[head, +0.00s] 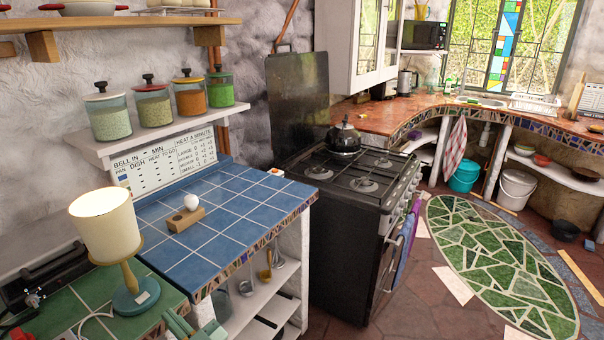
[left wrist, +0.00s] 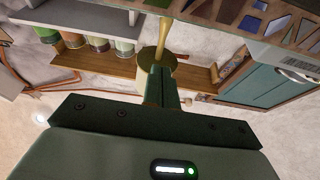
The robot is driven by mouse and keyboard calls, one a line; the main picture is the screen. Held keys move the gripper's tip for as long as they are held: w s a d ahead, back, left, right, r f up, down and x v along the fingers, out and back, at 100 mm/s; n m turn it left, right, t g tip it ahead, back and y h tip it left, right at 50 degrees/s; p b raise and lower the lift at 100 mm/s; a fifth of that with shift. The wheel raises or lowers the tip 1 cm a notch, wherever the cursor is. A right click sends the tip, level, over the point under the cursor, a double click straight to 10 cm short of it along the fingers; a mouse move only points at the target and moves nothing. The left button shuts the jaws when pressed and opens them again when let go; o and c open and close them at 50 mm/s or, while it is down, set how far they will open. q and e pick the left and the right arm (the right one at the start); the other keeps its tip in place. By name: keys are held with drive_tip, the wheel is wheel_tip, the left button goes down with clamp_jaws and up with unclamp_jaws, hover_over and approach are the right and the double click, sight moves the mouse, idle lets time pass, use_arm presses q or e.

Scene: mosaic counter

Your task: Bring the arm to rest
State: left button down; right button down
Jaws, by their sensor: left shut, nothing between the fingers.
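My left gripper (head: 188,326) shows at the bottom edge of the head view as green-grey parts, in front of the tiled counters and cut off by the frame. In the left wrist view, its two dark green fingers (left wrist: 163,86) are together with nothing held between them. A brass-coloured stem and a pale round shape lie beyond the fingertips in that view. My right gripper is in neither view.
A lamp (head: 108,228) stands on the green-tiled counter (head: 78,312), close to my left gripper. The blue-tiled counter (head: 225,232) bears a wooden block (head: 186,219) with a white ball-like object (head: 191,202). A black stove (head: 340,235) stands beyond; the floor right of it is open.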

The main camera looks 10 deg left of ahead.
use_arm(q)
drive_tip(key=w+d+f+m+t+h, duration=0.5)
drive_tip(key=w+d+m+t+h, duration=0.25)
drive_tip(key=t+h, duration=0.3)
drive_tip(key=s+d+f+m+g+h, duration=0.3)
drive_tip(key=s+d+f+h, duration=0.15)
drive_tip(key=f, duration=0.55)
drive_tip(key=s+d+f+m+g+h, duration=0.35)
drive_tip(key=f+h, duration=0.25)
drive_tip(key=f, duration=0.4)
drive_tip(key=s+f+g, duration=0.4)
drive_tip(key=s+f, duration=0.6)
drive_tip(key=s, duration=0.1)
drive_tip(key=s+a+f+g, duration=0.2)
drive_tip(key=s+f+g, duration=0.1)
drive_tip(key=s, duration=0.8)
drive_tip(key=s+a+f+m+g, duration=0.1)
drive_tip(key=s+a+f+g, duration=0.2)
drive_tip(key=s, duration=0.8)
drive_tip(key=s+a+f+m+g+y, duration=0.1)
drive_tip(key=s+a+f+g, duration=0.1)
drive_tip(key=s, duration=0.9)
drive_tip(key=shift+s+a+f+g, duration=0.3)
drive_tip(key=shift+f+g, duration=0.1)
drive_tip(key=shift+f, duration=0.15)
